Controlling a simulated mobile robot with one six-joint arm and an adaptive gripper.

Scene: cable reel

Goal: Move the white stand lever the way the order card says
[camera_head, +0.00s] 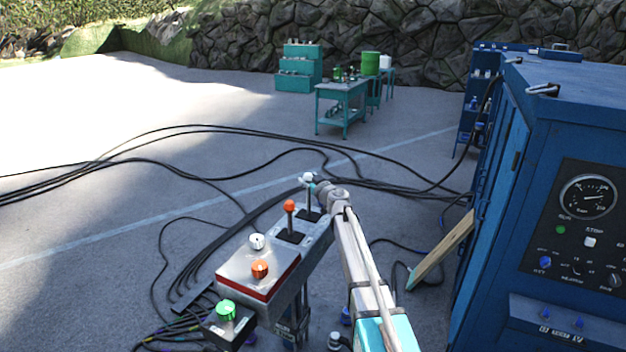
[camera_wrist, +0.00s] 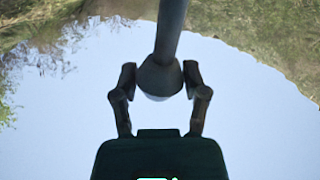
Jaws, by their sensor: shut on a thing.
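My gripper (camera_head: 311,184) is at this lever's knob. In the wrist view my gripper (camera_wrist: 160,78) has its two fingers on either side of the knob (camera_wrist: 158,80), shut on it. The knob looks dark against the bright sky there. The shaft runs out of the top of that view. I cannot make out an order card in either view.
An orange-knobbed lever (camera_head: 290,206) stands nearer on the same box, with white, orange and green (camera_head: 226,310) buttons before it. A blue cabinet with a gauge (camera_head: 588,197) fills the right. Black cables (camera_head: 180,162) cross the ground. Teal benches (camera_head: 343,92) stand far back.

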